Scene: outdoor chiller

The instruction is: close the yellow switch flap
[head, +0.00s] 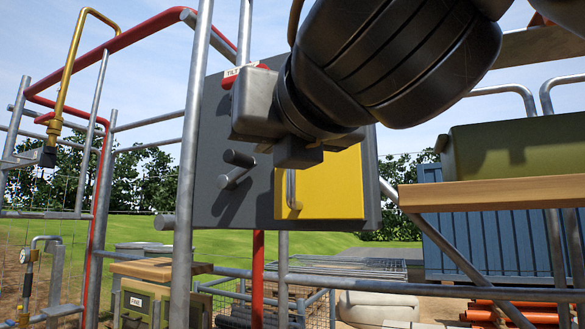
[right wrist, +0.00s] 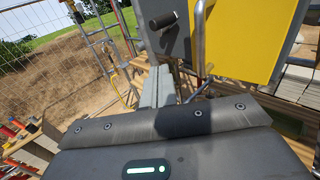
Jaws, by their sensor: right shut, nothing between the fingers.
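The yellow switch flap (head: 335,192) is on the front of a grey panel box (head: 225,125), with a silver bar handle (head: 291,188) near its left edge. It looks nearly flat against the panel; I cannot tell whether it is fully flush. My right gripper (head: 298,152) is in front of the panel and covers the flap's upper left corner. In the right wrist view its fingers (right wrist: 158,85) are together and empty, left of the handle (right wrist: 199,40) and the flap (right wrist: 255,38). Contact with the handle is not visible. My left gripper is out of view.
Dark round pegs (head: 236,170) stick out of the panel left of the flap. A grey scaffold pole (head: 192,150) stands before the panel's left side. A wooden shelf (head: 490,193) with a green case (head: 515,155) is at the right. Rails run below the panel.

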